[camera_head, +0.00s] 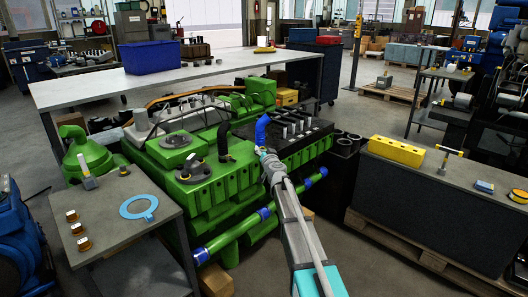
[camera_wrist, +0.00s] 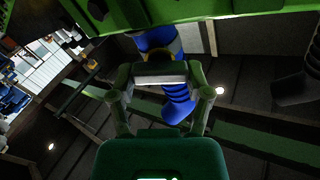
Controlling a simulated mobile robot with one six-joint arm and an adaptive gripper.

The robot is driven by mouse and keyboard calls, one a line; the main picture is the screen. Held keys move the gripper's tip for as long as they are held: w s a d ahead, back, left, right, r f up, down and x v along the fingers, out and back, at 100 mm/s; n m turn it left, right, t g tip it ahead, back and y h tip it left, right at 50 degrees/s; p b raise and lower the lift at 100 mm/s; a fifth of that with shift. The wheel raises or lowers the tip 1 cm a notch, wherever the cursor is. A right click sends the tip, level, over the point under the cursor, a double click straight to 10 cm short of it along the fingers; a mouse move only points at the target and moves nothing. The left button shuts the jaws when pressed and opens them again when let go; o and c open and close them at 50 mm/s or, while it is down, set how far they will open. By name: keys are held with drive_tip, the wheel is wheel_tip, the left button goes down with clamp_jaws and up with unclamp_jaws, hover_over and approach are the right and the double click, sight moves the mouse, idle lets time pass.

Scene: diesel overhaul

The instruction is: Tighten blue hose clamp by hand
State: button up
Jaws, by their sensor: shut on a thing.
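The blue hose (camera_head: 262,131) stands bent at the near side of the green engine (camera_head: 225,178). My gripper (camera_head: 267,155) is at the hose's lower end. In the wrist view my gripper (camera_wrist: 160,74) has its fingers closed in across the blue hose (camera_wrist: 178,110), which shows on both sides of them. A small yellowish part (camera_wrist: 148,58) shows just beyond the fingertips, at the hose. The clamp itself is mostly hidden by the fingers, and its screw cannot be made out.
A green pipe with blue joints (camera_head: 265,213) runs along the engine's near side, below my arm. A dark bench (camera_head: 440,205) with a yellow block (camera_head: 396,151) stands right. A long workbench (camera_head: 75,92) is behind.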

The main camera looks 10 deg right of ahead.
drive_tip(key=m, duration=0.6)
drive_tip(key=shift+d+f, duration=0.1)
drive_tip(key=shift+d, duration=0.1)
idle(0.5)
drive_tip(key=o, duration=1.2)
drive_tip(key=s, duration=0.8)
drive_tip(key=s+d, duration=0.1)
drive_tip(key=s, duration=0.3)
drive_tip(key=shift+d, duration=0.1)
